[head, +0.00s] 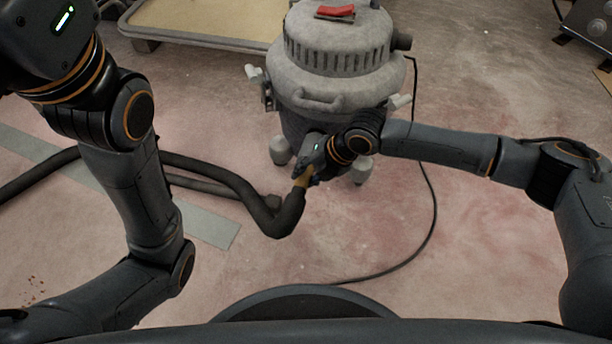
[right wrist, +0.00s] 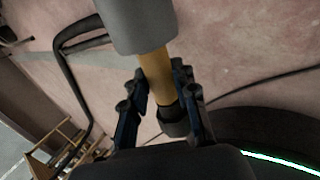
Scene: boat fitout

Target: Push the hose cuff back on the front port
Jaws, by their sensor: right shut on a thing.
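The grey shop vacuum (head: 335,70) stands on the floor at the top middle of the head view. My right gripper (head: 305,174) is in front of its lower body, shut on the tan hose cuff (head: 299,182). The dark hose (head: 286,218) runs down from the cuff, then bends left along the floor. In the right wrist view, the cuff (right wrist: 153,66) lies between the fingers of my right gripper (right wrist: 162,98), with a grey cylinder above and a short dark end below. My gripper hides the front port in the head view, so I cannot tell whether the cuff touches it. My left fingers are out of frame.
A thin black cable (head: 432,215) loops over the floor to the right of the vacuum. A tan-topped platform (head: 205,18) is behind at the upper left. A flat grey strip (head: 205,226) lies under the hose. The floor at the right is mostly clear.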

